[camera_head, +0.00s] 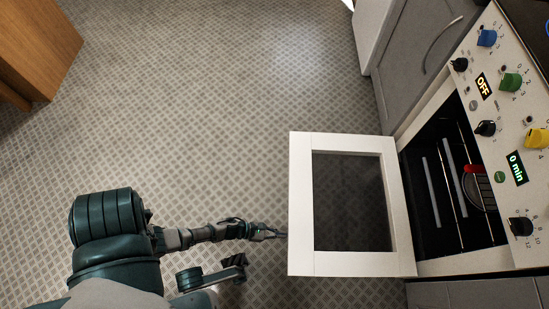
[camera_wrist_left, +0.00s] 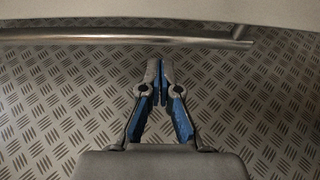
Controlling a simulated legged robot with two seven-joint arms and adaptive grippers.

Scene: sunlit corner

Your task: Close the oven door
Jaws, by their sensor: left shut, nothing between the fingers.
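The oven door (camera_head: 301,205) is open and swung down flat in the head view, a white frame around a dark glass pane. The oven (camera_head: 450,190) is at the right, its dark cavity open, with racks and a red-edged round item inside. My left gripper (camera_head: 284,234) is shut and empty at the door's left, outer edge; I cannot tell whether it touches. In the left wrist view the fingertips (camera_wrist_left: 159,68) are together, below a metal handle bar (camera_wrist_left: 130,36) and the door's pale edge (camera_wrist_left: 160,12). My right gripper is not in view.
The control panel (camera_head: 505,130) has coloured knobs and displays reading OFF and 0 min. Grey cabinets (camera_head: 415,50) stand beyond the oven. A wooden piece of furniture (camera_head: 38,48) is at the top left. The patterned floor (camera_head: 200,90) between is clear.

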